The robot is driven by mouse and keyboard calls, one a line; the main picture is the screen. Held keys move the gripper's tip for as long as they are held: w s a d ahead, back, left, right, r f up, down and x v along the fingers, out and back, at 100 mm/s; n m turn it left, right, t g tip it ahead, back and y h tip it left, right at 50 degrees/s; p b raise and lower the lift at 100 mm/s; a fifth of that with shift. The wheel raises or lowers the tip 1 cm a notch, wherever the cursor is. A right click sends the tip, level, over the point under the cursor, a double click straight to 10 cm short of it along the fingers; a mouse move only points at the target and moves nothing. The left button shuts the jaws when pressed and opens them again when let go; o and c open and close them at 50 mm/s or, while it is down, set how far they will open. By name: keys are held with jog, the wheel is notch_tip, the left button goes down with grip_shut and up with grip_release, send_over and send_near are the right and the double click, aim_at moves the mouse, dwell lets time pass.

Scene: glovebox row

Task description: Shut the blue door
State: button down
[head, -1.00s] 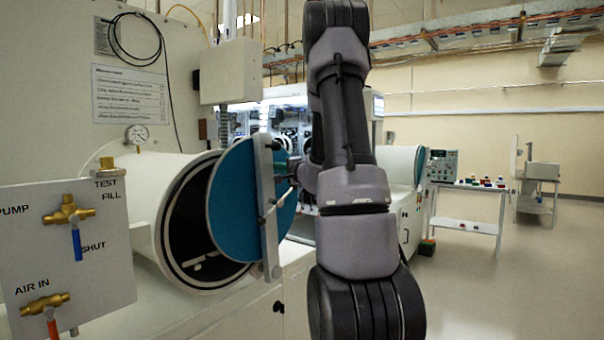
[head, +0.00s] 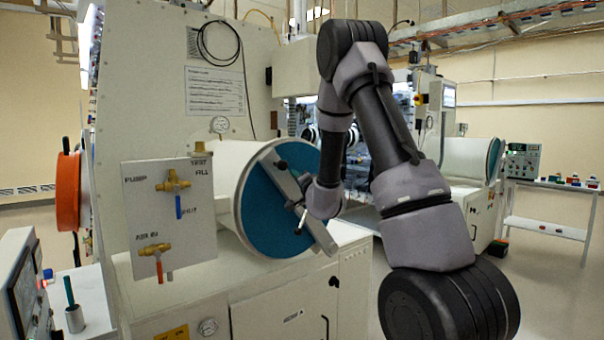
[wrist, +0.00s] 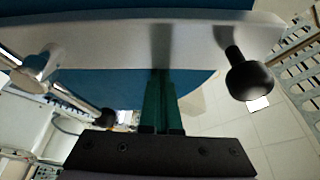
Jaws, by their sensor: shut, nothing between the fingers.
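The blue door (head: 265,218) is a round blue disc over the mouth of the white cylindrical port (head: 228,188). It lies in or against the port's rim with no clear gap; I cannot tell if it is fully flush. A grey bar (head: 281,175) crosses its face, with a black knob near its upper end. In the wrist view the bar (wrist: 110,40) spans the top, with a black knob (wrist: 248,78) at right and a metal handle at left. My gripper (wrist: 161,75) is shut and empty, its green fingertips at the bar, touching or very close.
A valve panel (head: 165,215) stands left of the port, with brass valves and blue and red levers. A white cabinet (head: 285,310) is below. Another port with a blue door (head: 493,158) is at the right, near a bench with small items. Floor is open at right.

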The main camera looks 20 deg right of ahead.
jog(key=shift+s+a+f, duration=0.1)
jog(key=shift+a+f, duration=0.25)
jog(key=shift+a, duration=0.1)
jog(key=shift+s+f+y, duration=0.15)
jog(key=shift+s+y, duration=0.15)
jog(key=shift+s, duration=0.2)
jog(key=d+r+v, duration=0.1)
jog(key=v, duration=0.8)
jog(key=s+a+r+n+g+y, duration=0.2)
jog(key=s+a+r+y, duration=0.15)
jog(key=a+y, duration=0.2)
jog(key=s+a+r+n+g+y, duration=0.25)
jog(key=a+r+y, duration=0.2)
jog(key=a, duration=0.25)
jog(key=s+a+r+n+g+y, duration=0.25)
jog(key=s+a+g, duration=0.45)
jog(key=s, duration=0.4)
jog(key=s+d+f+n+g+h, duration=0.25)
jog(key=s+g+h, duration=0.25)
jog(key=s, duration=0.6)
jog(key=s+d+m+t+h, duration=0.2)
jog(key=d+h, duration=0.6)
jog(key=d, duration=0.4)
jog(key=shift+s+d+r+m+t, duration=0.25)
jog(key=shift+d+r+m+t, duration=0.15)
jog(key=shift+t, duration=0.45)
